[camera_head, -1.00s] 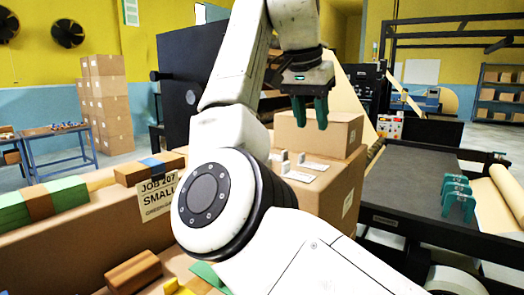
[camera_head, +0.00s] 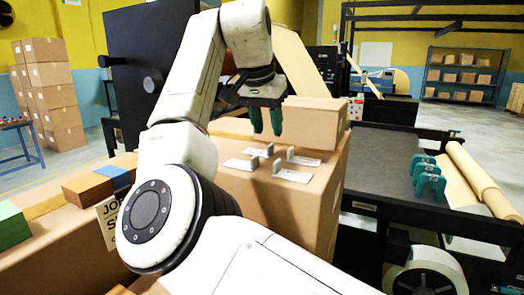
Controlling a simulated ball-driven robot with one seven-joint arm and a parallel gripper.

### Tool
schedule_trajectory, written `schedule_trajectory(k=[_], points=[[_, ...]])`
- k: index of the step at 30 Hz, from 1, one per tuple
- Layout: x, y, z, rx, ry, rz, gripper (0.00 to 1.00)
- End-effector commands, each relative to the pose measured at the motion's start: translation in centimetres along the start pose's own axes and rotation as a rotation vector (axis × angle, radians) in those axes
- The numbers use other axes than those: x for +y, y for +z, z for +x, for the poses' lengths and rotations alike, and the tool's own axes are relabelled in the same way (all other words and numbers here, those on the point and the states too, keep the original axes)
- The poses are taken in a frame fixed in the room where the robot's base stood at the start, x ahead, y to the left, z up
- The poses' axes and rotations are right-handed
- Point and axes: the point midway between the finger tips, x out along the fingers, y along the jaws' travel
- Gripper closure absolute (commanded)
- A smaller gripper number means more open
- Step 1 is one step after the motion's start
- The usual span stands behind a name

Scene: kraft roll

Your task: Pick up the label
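Several flat white labels with small grey upright tabs lie on top of a large brown carton (camera_head: 230,184). One label (camera_head: 293,176) is at the front right, another label (camera_head: 240,164) at the left, and a third label (camera_head: 304,161) further back. My gripper (camera_head: 266,122) hangs above the carton with its teal fingers pointing down. The fingers are apart with nothing between them, and they are above and clear of the labels. A larger paper sign (camera_head: 108,222) on the left carton's front is partly hidden by my arm.
A smaller closed box (camera_head: 312,125) stands on the carton just behind the labels. To the right is a black machine bed (camera_head: 385,165) with teal clamps (camera_head: 428,178) and a kraft roll (camera_head: 480,178). Green and brown blocks (camera_head: 88,190) lie at the left.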

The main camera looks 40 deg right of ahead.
Motion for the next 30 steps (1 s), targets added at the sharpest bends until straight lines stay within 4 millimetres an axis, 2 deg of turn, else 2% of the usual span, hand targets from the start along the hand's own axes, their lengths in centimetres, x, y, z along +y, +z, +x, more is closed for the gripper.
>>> schedule_trajectory(k=[9, 19, 30], points=[[-0.1, 0.4, 4.1, -0.002, 0.002, 0.0, 0.62], [-0.1, 0.4, 4.8, 0.0, 0.001, 0.0, 0.63], [-0.1, 0.4, 4.8, 0.0, 0.001, 0.0, 0.98]])
